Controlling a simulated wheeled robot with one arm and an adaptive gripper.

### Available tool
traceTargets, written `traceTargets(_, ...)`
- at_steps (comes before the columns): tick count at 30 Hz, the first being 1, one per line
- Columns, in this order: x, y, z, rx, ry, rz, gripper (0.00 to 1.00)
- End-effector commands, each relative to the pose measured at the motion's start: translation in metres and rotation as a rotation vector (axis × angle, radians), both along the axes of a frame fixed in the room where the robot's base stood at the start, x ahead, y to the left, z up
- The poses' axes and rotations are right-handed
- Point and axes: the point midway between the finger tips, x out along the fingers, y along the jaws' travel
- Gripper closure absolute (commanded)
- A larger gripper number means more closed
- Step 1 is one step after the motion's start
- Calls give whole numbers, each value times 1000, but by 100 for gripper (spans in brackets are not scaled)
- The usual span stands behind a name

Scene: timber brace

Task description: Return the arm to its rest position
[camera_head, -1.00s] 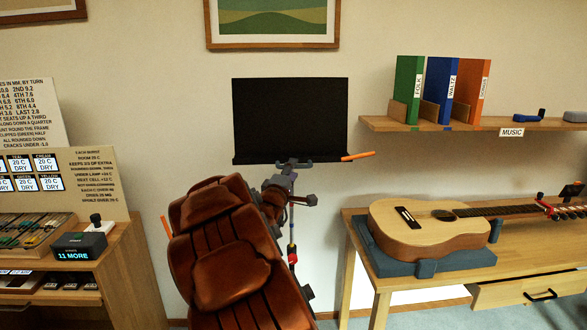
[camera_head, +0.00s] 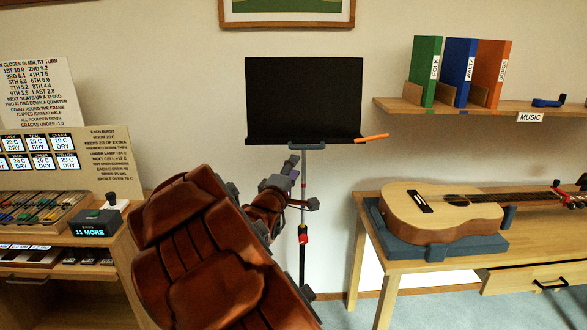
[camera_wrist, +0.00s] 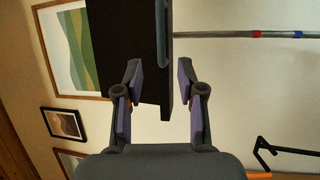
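My gripper (camera_wrist: 158,80) is open in the wrist view, with a gap between its grey, purple-padded fingers. I see nothing held in it. The black music stand desk (camera_wrist: 125,45) shows behind the fingers there, turned sideways. In the head view my brown arm rises from the lower middle, and my gripper (camera_head: 303,182) is below the stand desk (camera_head: 304,97), by the stand's pole (camera_head: 303,222). Whether it touches the pole cannot be told. The pole also shows in the wrist view (camera_wrist: 225,35), beyond the right finger, with red and blue bands.
An orange stick (camera_head: 371,138) juts from the desk's right end. A guitar (camera_head: 440,210) lies in a grey cradle (camera_head: 430,250) on the right table, which has an open drawer (camera_head: 530,278). A shelf (camera_head: 470,112) holds binders. A cabinet with signs (camera_head: 70,160) stands left.

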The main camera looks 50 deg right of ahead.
Motion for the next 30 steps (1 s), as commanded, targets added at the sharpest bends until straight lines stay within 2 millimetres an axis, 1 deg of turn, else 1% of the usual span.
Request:
traceTargets(14, 0, 0, 0, 0, 0, 0, 61)
traceTargets(17, 9, 6, -3, 50, -20, 34, 61)
traceTargets(20, 26, 23, -13, 162, -65, 108, 61)
traceTargets(23, 49, 53, -25, 320, -118, 202, 61)
traceTargets(26, 68, 89, -42, 501, -156, 285, 61)
traceTargets(27, 74, 106, -47, 572, -168, 315, 61)
traceTargets(29, 81, 131, -55, 677, -179, 352, 61)
traceTargets(30, 84, 148, -61, 746, -184, 373, 61)
